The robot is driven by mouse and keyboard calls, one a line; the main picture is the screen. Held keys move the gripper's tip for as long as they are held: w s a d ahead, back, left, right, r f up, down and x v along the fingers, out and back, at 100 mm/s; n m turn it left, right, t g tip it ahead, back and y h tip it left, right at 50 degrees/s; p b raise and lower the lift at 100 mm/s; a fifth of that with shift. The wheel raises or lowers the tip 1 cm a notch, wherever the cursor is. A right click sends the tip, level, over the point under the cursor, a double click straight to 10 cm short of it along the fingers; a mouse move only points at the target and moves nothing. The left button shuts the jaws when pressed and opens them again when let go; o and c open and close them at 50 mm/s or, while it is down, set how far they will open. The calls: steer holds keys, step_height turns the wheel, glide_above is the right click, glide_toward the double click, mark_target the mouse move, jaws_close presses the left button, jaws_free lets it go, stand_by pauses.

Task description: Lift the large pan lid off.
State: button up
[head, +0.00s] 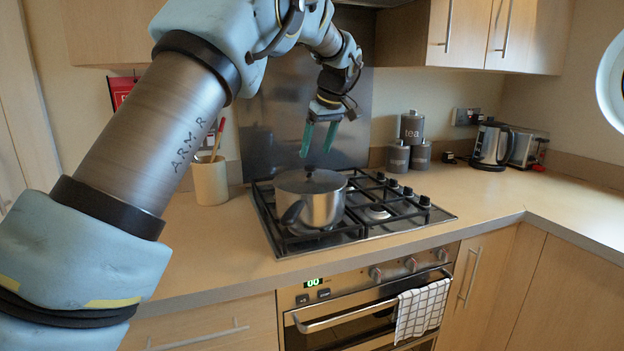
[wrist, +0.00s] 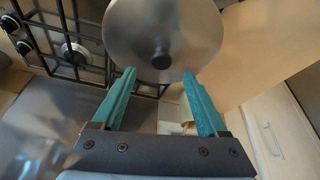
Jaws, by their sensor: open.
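A steel pan (head: 322,209) with a dark handle stands on the left part of the gas hob. Its large round lid (head: 311,181) lies on top and has a small dark knob (head: 309,172) at the centre. My gripper (head: 319,154), with teal fingers, is above the lid, pointing down, open and empty. In the wrist view, the lid (wrist: 135,35) shows at the top, with its knob (wrist: 161,61) just beyond the open fingertips (wrist: 158,72), roughly between them. The fingers appear apart from the knob.
The black hob grates (head: 380,207) surround the pan. A utensil pot (head: 210,182) stands to the left. Grey canisters (head: 411,145), a kettle (head: 491,146) and a toaster (head: 526,147) stand to the right. The right counter (head: 490,190) is clear in front of them.

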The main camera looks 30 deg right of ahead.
mark_target(310, 166)
steer(key=p+x, duration=0.2)
steer(key=x, duration=0.3)
steer(key=shift+w+a+f, duration=0.1)
steer(key=shift+f, duration=0.2)
steer(key=shift+c, duration=0.2)
jaws_close()
steer(key=shift+r, duration=0.1)
stand_by(0.9)
